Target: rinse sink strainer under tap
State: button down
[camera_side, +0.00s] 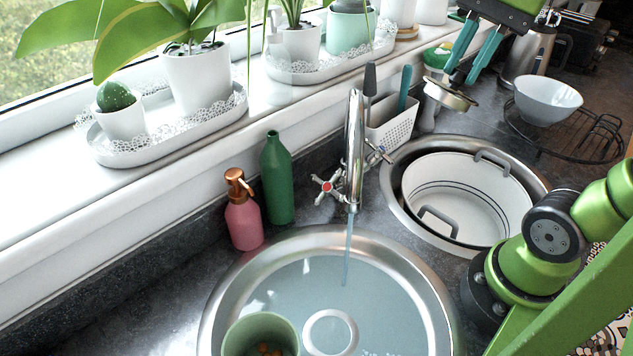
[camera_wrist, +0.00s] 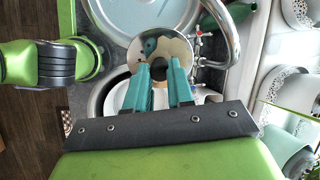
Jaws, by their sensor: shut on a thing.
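The sink strainer (camera_side: 450,96) is a round, shiny metal cup with a wide rim. It hangs in the air beyond the right-hand sink. My gripper (camera_side: 464,77) is shut on it from above. In the wrist view the strainer (camera_wrist: 178,47) shows its round face and dark centre just beyond the teal fingertips (camera_wrist: 160,68). The fingers hide part of it. The chrome tap (camera_side: 355,150) stands between the two sinks, and a thin stream of water (camera_side: 348,250) falls from it into the left-hand sink (camera_side: 222,290). The strainer is well away from the stream.
The left-hand sink holds water, a green mug (camera_side: 262,328) and a pale ring (camera_side: 330,332). A white tub with handles (camera_side: 470,190) sits in the right-hand sink. A pink dispenser (camera_side: 243,215), green bottle (camera_side: 277,180) and utensil holder (camera_side: 392,125) stand near the tap. A bowl (camera_side: 547,100) is at right.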

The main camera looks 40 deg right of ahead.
notch_tip(320, 180, down, 21)
jog(key=y, duration=0.1)
jog(key=w+a+f, duration=0.1)
jog(key=w+a, duration=0.1)
jog(key=a, duration=0.4)
jog(key=w+a+f, duration=0.1)
jog(key=w+a, duration=0.1)
jog(key=a, duration=0.5)
jog(key=shift+a+f, duration=0.25)
dwell(0.5)
jog(key=shift+w+d, duration=0.3)
jog(key=shift+d, duration=0.2)
jog(key=shift+s+a, duration=0.1)
jog(key=shift+a, duration=0.05)
jog(key=shift+s+a, duration=0.25)
jog(key=shift+a, duration=0.1)
jog(key=shift+d, duration=0.1)
dwell(1.6)
